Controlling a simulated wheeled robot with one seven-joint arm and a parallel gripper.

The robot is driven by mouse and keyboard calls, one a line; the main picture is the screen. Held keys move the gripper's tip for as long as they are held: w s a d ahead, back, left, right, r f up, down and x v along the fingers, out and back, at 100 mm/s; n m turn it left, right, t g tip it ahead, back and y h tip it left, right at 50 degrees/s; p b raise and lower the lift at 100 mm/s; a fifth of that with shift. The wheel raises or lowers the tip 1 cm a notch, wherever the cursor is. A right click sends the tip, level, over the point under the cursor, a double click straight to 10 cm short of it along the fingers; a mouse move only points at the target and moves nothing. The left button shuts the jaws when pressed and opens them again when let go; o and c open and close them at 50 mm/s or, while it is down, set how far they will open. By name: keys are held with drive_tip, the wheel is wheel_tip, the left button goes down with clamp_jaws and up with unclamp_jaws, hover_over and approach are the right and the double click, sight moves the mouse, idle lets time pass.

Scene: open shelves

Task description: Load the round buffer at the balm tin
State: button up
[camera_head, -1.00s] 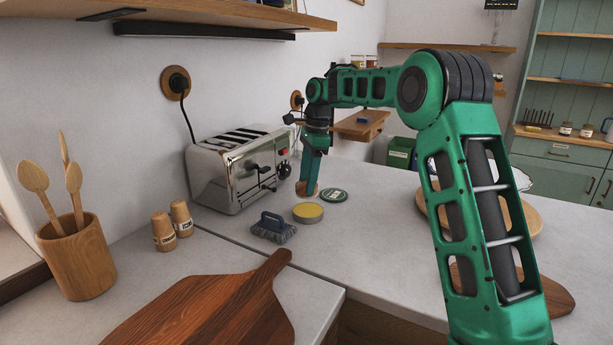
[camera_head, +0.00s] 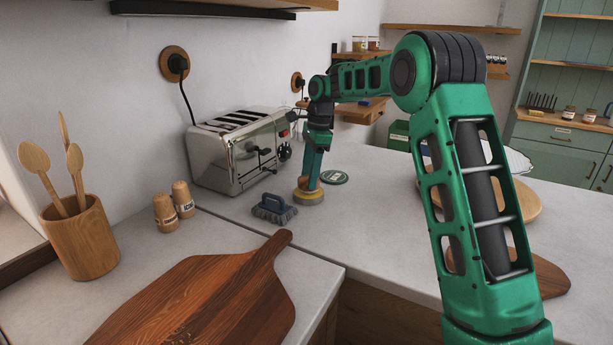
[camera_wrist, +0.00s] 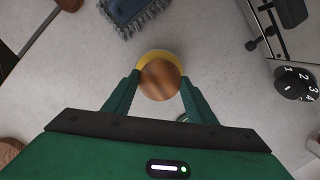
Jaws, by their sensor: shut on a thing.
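My gripper (camera_head: 310,177) points down and is shut on the round buffer (camera_head: 305,184), which has a wooden back. The buffer is over the balm tin (camera_head: 308,199), a low round tin with yellow balm, and appears to meet its top. In the wrist view the buffer's round wooden back (camera_wrist: 160,80) sits between my fingers (camera_wrist: 160,92), with a yellow crescent of the tin (camera_wrist: 153,54) showing beyond it. The buffer's underside is hidden, so firm contact cannot be told. The tin's green lid (camera_head: 334,177) lies on the counter just behind.
A blue scrubbing brush (camera_head: 273,209) lies just left of the tin; it also shows in the wrist view (camera_wrist: 130,14). A chrome toaster (camera_head: 236,155) stands behind. Two wooden shakers (camera_head: 174,204) and a cutting board (camera_head: 205,295) are nearer. The counter right of the tin is clear.

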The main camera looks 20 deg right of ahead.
drive_tip(key=shift+f, duration=0.5)
idle(1.7)
drive_tip(key=shift+r, duration=3.55)
